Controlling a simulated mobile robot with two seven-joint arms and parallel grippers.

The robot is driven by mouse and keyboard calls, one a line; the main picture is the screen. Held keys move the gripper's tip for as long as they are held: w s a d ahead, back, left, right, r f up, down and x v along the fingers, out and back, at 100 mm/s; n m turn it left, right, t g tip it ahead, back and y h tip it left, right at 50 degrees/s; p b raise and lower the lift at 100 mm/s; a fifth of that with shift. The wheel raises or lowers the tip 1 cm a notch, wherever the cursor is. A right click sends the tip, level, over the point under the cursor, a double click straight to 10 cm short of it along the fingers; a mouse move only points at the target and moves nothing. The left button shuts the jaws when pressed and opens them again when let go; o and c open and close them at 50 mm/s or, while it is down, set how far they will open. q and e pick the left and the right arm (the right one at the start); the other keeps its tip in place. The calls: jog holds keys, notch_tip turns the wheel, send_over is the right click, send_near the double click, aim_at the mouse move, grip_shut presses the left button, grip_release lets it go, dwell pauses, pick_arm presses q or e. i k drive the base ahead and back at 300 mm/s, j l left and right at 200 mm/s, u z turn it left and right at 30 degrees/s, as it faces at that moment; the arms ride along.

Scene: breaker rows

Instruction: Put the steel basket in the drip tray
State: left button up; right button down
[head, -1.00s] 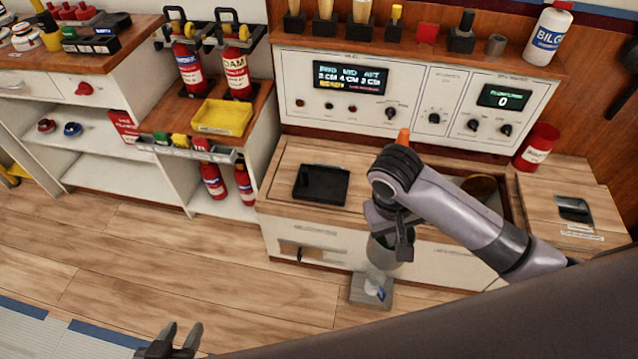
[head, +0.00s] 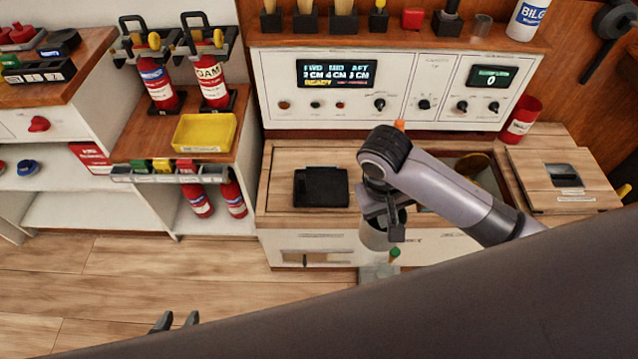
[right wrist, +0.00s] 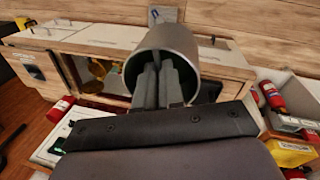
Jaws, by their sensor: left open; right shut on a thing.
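The steel basket (head: 374,236) is a grey cylinder hanging from my right gripper (head: 385,215), in front of the bench's cabinet face. In the right wrist view the basket (right wrist: 168,42) has its open end toward my gripper, and the fingers (right wrist: 163,82) reach into the opening; the exact contact is hidden. A shallow black tray (head: 320,187) lies on the bench top, left of my right gripper, apart from the basket. A yellow tray (head: 205,132) sits on the left counter. I cannot tell for certain which is the drip tray. My left gripper (head: 174,322) is open and empty at the bottom.
An open bench compartment (head: 470,168) lies behind my right arm, and a control panel (head: 380,90) stands behind the bench. A red can (head: 521,120) stands at the right. Red extinguishers (head: 210,80) stand beside the yellow tray. A grey plate (head: 378,272) is below the basket.

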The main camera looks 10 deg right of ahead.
aim_at(321, 190)
jog(key=i+j+z, duration=0.4)
jog(key=i+j, duration=0.45)
